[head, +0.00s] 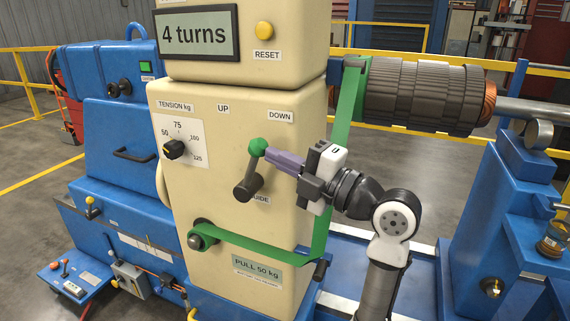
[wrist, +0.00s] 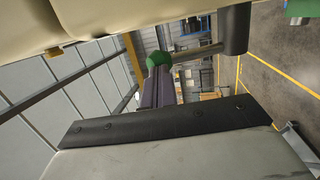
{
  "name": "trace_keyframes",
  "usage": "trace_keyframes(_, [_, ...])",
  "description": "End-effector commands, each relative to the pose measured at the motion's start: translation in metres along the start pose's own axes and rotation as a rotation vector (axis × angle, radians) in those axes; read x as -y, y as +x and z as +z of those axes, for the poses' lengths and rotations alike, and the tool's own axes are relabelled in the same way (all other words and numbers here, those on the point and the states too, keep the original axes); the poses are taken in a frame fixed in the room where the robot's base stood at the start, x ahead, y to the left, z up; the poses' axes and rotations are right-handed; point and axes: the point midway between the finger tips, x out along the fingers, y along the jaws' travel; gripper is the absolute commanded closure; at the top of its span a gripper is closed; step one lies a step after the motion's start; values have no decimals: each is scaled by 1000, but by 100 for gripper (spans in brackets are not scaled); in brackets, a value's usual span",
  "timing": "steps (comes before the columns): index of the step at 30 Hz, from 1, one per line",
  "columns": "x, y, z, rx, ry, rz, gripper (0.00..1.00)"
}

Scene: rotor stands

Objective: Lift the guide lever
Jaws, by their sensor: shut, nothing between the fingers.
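The guide lever has a green ball knob (head: 259,147) and a dark grey hub (head: 244,191) on the cream cabinet front, above a partly covered "GUIDE" label. The knob sits above and slightly right of the hub. In the wrist view the green knob (wrist: 158,58) is ahead of the fingertips, with its grey rod (wrist: 198,53) running right to the hub (wrist: 233,32). My gripper (head: 271,154) has purple fingers, shut and empty, coming from the right with their tips right beside the knob. I cannot tell whether they touch it. The gripper also shows in the wrist view (wrist: 158,80).
A green strap (head: 262,252) runs from a lower roller (head: 202,237) past my wrist up toward the dark wound rotor (head: 425,97). A tension dial (head: 174,149) is left of the lever. A blue stand (head: 500,220) is at right.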

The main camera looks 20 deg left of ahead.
Motion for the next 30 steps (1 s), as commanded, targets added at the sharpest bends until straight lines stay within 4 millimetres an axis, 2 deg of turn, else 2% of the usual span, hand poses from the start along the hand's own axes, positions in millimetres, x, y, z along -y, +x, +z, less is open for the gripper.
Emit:
trace_keyframes(6, [-10, 20, -3, 0, -34, -166, 100])
trace_keyframes(10, [-13, 35, -6, -2, -28, -156, 100])
trace_keyframes(13, [-19, 46, -8, 1, -50, -252, 100])
trace_keyframes(21, [-20, 73, -12, 0, -59, -337, 100])
trace_keyframes(25, [-19, 83, -14, 0, -73, -417, 100])
trace_keyframes(30, [-16, 92, -15, 0, -69, -415, 100])
